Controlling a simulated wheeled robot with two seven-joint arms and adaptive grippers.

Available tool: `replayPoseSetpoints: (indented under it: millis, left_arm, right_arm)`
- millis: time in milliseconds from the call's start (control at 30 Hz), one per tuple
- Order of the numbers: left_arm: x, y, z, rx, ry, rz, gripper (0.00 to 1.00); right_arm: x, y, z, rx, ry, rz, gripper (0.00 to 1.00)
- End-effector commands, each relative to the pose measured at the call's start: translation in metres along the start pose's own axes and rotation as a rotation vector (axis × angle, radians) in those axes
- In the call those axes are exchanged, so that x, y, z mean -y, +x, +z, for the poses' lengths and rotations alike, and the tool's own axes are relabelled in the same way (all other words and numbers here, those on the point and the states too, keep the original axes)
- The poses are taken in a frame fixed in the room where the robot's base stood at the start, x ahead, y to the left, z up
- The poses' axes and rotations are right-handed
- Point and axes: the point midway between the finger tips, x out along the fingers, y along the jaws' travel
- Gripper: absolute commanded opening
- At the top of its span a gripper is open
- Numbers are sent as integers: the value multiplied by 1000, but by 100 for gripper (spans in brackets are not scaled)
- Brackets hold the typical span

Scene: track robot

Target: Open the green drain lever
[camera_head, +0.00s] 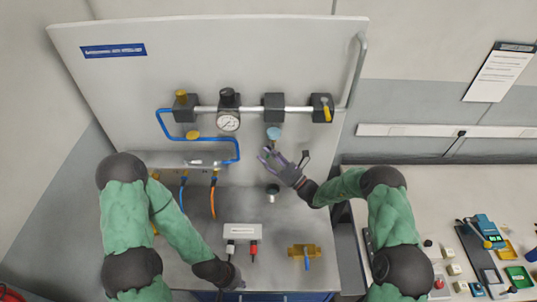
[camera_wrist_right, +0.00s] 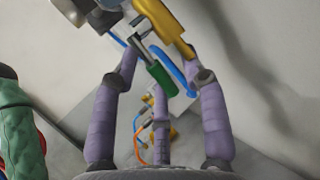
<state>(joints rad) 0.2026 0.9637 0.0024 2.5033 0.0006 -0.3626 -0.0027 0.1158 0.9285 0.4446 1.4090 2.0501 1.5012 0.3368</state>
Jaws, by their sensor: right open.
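The green drain lever (camera_wrist_right: 160,78) shows in the right wrist view, on a grey stem, between the spread fingers of my right gripper (camera_wrist_right: 159,60). I cannot tell whether any finger touches it. In the head view I cannot make out the lever; my right gripper (camera_head: 269,154) is open just below the light-blue bowl (camera_head: 274,133) under a dark block of the air line. My left gripper (camera_head: 239,284) is low at the bench's front edge, dark and small, and its fingers cannot be made out.
A pressure gauge (camera_head: 229,122), a yellow-handled valve (camera_head: 325,110) and blue tubing (camera_head: 163,130) are on the upright panel. A white box with connectors (camera_head: 243,230) and a brass fitting (camera_head: 304,251) lie on the bench. A side bench (camera_head: 460,210) with tools stands right.

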Motion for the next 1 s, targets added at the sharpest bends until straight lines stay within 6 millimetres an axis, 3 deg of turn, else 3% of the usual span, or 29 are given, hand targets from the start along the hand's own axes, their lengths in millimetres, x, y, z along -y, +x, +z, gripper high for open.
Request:
replayPoseSetpoints:
  millis: [133,167,300,1000]
  left_arm:
    - [0,0,0,0,0,0,0]
    - [0,0,0,0,0,0,0]
    - [0,0,0,0,0,0,0]
    - [-1,-2,0,0,0,0,0]
  right_arm:
    - [0,0,0,0,0,0,44]
    - [0,0,0,0,0,0,39]
    - [0,0,0,0,0,0,0]
    - [6,-9,1,-187,-124,8,0]
